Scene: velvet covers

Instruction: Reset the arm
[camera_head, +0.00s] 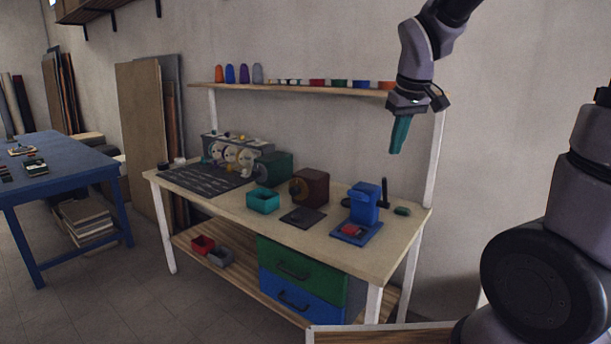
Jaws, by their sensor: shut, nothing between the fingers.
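My gripper (399,136) hangs at the upper right with its teal fingers pointing down. The fingers are together, with nothing held between them. It is in the air in front of the wall, beside the right end of the shelf (290,87) and above the right part of the workbench (330,255) in the picture. It touches nothing that I can see. My arm comes in from the top right edge.
The bench holds a teal box (263,200), a brown device (310,188), a blue device (364,204) and a dark slotted mat (205,178). Green (299,268) and blue drawers (300,297) are shut. A blue table (50,165) stands left, with floor between.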

